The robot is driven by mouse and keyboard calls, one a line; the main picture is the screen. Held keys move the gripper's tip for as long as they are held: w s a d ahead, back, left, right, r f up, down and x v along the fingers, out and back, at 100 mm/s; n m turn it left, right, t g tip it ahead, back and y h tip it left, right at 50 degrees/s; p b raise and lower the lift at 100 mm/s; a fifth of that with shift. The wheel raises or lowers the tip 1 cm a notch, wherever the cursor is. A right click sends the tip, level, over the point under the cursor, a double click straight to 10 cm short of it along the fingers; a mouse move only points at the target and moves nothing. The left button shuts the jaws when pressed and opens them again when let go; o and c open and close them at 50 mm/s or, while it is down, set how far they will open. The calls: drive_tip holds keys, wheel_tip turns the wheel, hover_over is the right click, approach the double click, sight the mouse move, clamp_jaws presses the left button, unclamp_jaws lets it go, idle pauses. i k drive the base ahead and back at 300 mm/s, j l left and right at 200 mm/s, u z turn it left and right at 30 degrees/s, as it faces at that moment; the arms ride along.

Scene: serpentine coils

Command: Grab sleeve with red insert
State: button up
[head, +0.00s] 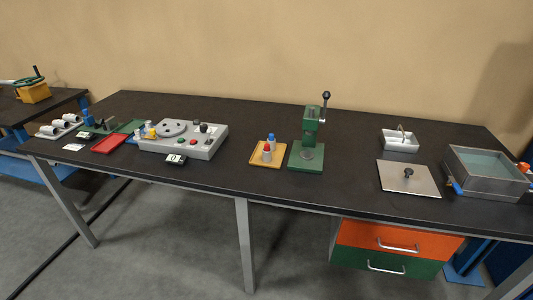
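A light-coloured sleeve with a red insert (266,156) stands upright on a small orange-yellow tray (254,161) near the middle of the bench. A similar sleeve with a blue top (271,142) stands just behind it, slightly to the right; its lower part is partly hidden. My gripper is not in view, and nothing is seen touching the sleeves.
A green lever press (307,156) stands just right of the tray. A grey control box (197,147) with a round plate is to the left. A metal plate (420,185), white tray (400,144) and water tank (487,187) are at the right. Bench (350,197) is clear in front.

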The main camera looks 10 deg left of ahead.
sight(266, 155)
drive_tip(key=i+j+z, duration=0.15)
drive_tip(key=j, duration=0.7)
drive_tip(key=i+j+z, duration=0.15)
drive_tip(key=j, duration=0.75)
drive_tip(key=i+j+z, duration=0.15)
drive_tip(key=j, duration=0.75)
drive_tip(key=i+j+z, duration=0.15)
drive_tip(key=j, duration=0.75)
drive_tip(key=k+l, duration=0.05)
